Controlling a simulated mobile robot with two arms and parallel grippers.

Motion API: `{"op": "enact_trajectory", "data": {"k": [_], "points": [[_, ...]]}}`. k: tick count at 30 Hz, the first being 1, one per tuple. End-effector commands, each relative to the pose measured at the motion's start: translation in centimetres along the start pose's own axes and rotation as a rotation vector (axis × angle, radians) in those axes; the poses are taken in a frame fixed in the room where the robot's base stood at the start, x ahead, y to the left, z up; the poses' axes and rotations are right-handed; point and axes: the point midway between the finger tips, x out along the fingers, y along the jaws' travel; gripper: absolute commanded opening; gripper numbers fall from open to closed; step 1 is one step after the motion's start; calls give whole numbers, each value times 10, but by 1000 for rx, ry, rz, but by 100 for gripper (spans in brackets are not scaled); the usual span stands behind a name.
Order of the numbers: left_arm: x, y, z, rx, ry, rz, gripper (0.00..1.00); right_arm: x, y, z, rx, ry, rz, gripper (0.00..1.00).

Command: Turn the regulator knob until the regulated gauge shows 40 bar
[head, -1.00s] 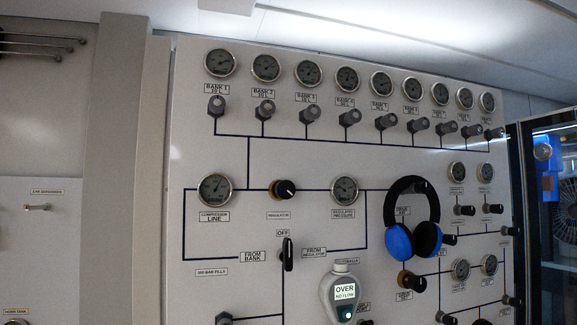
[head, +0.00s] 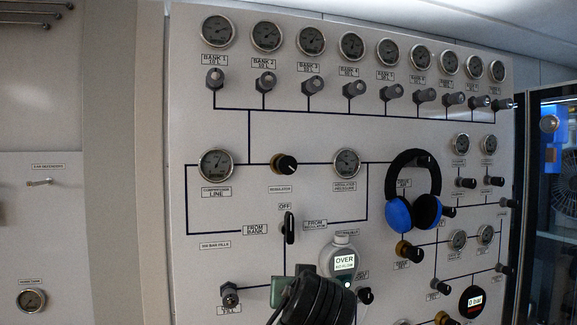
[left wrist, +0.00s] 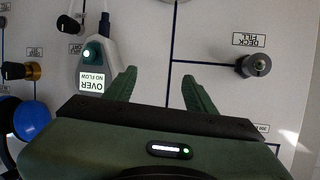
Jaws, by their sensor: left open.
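The regulator knob (head: 285,164), black with a brass collar and a white mark, sits on the white panel between two gauges. The regulated pressure gauge (head: 346,163) is to its right; its reading is too small to tell. My left gripper (head: 293,281) is low in the head view, below the knob and apart from it. In the left wrist view its two green fingers (left wrist: 158,82) are spread, with only panel and a blue line between them. The knob is not in the left wrist view. My right gripper is in neither view.
A white analyser (head: 342,262) reading "OVER NO FLOW" is beside my left gripper and shows in the wrist view (left wrist: 92,82). A black selector lever (head: 290,228) stands below the knob. Blue headphones (head: 414,190) hang at right. A deck fill fitting (left wrist: 254,65) sticks out.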

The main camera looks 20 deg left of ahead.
Motion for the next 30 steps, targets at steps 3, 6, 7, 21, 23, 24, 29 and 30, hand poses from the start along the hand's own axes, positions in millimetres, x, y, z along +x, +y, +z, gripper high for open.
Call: {"op": "enact_trajectory", "data": {"k": [3,6,7,21,23,24,29,30], "points": [[-38,-3,-89,-68,138,-54,55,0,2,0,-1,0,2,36],[-70,-8,-143,-120,228,-94,55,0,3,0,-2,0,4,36],[-79,-10,-156,-133,251,-104,55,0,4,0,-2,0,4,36],[-92,-27,-219,-191,342,-151,55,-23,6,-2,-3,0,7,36],[-83,-28,-223,-190,342,-151,55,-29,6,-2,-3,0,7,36],[-76,-29,-225,-190,342,-150,55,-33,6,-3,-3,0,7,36],[-57,-32,-230,-190,343,-148,55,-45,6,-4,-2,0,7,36],[-53,-33,-231,-190,343,-148,55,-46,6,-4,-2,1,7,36]]}}
